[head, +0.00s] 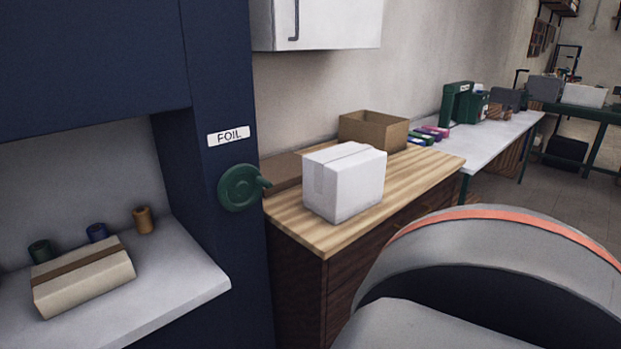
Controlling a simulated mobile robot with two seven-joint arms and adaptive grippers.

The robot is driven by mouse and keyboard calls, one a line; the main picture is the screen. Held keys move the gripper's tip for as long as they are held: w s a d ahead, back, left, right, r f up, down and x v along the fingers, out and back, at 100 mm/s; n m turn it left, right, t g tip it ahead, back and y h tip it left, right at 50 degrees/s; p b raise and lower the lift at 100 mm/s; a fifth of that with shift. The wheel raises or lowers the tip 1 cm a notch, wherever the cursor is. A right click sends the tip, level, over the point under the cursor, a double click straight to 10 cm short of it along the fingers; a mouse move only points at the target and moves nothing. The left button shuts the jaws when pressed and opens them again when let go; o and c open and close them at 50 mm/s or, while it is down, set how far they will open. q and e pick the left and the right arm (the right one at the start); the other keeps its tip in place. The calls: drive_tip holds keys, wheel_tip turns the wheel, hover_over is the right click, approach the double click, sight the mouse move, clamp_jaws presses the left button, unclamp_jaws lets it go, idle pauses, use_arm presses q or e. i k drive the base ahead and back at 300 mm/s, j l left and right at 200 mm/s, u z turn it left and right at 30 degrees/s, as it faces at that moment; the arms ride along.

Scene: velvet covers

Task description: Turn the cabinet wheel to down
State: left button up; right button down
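The cabinet wheel (240,188) is a round green handwheel on the side of the dark blue cabinet (205,200). A small green knob or handle (265,183) sticks out at its right edge. A white label reading FOIL (229,136) is fixed just above the wheel. Neither of my grippers shows in the head view, and nothing touches the wheel.
A wooden counter (290,222) right of the wheel bears a white box (345,182) and an open cardboard box (372,130). The cabinet's white shelf (190,285) holds a beige package (82,277) and several spools. A grey rounded shape (500,250) blocks the lower right.

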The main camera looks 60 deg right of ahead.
sight(239, 188)
drive_tip(key=l+z, duration=0.15)
drive_tip(key=z, duration=0.2)
drive_tip(key=l+z, duration=0.15)
drive_tip(key=z, duration=0.15)
drive_tip(key=l+z, duration=0.15)
drive_tip(key=z, duration=0.2)
drive_tip(key=l, duration=0.75)
